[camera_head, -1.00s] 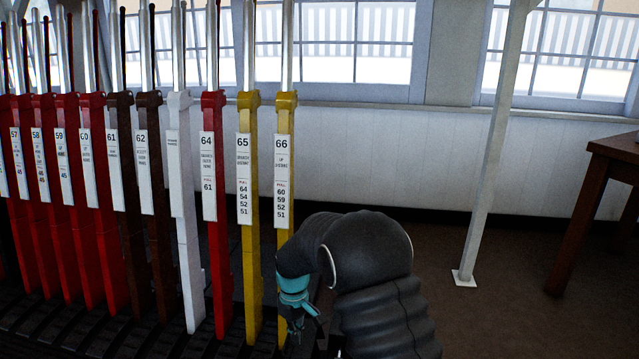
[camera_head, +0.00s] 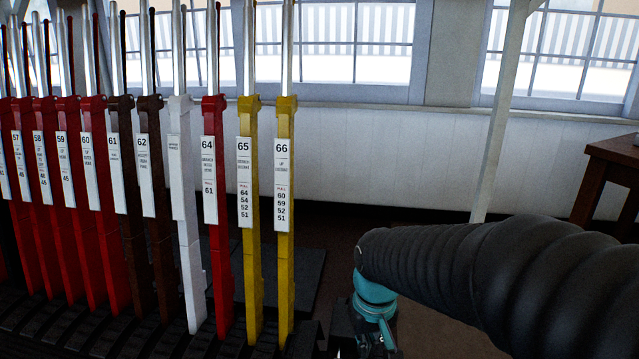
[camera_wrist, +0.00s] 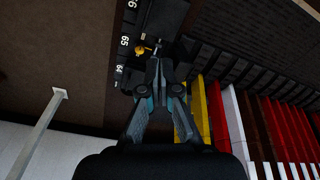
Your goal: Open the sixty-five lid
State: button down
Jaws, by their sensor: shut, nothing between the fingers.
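In the wrist view a row of dark lids carries white number labels. The sixty-five lid (camera_wrist: 146,33) is dark, with its label (camera_wrist: 124,42) at the left and a small brass-coloured piece beside it. My gripper (camera_wrist: 159,62) is shut and empty, its fingertips close to that brass piece; I cannot tell whether they touch. The lid looks closed, but the fingers hide part of it. In the head view my gripper (camera_head: 372,340) is low, right of the yellow lever 66 (camera_head: 284,240), and partly cut off by the frame's bottom edge.
The yellow lever 65 (camera_head: 249,240) stands beside red lever 64 (camera_head: 214,240) in a row of upright levers. A white post (camera_head: 497,130) and a wooden table (camera_head: 600,180) stand to the right. Brown floor between them is free.

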jog(key=s+d+r+m+t+p, duration=0.1)
jog(key=s+d+r+t, duration=0.1)
jog(key=s+r, duration=0.3)
jog(key=s+d+r+m+t+p, duration=0.1)
jog(key=s+d+r+t, duration=0.1)
jog(key=s+d+r, duration=0.3)
jog(key=shift+s+r+p, duration=0.4)
jog(key=shift+s, duration=0.65)
jog(key=c, duration=1.5)
grip_release()
jog(key=shift+d+r+m, duration=0.1)
jog(key=shift+r+m, duration=0.15)
jog(key=shift+m, duration=0.05)
jog(key=shift+c, duration=0.2)
jog(key=o, duration=0.3)
jog(key=shift+o, duration=0.2)
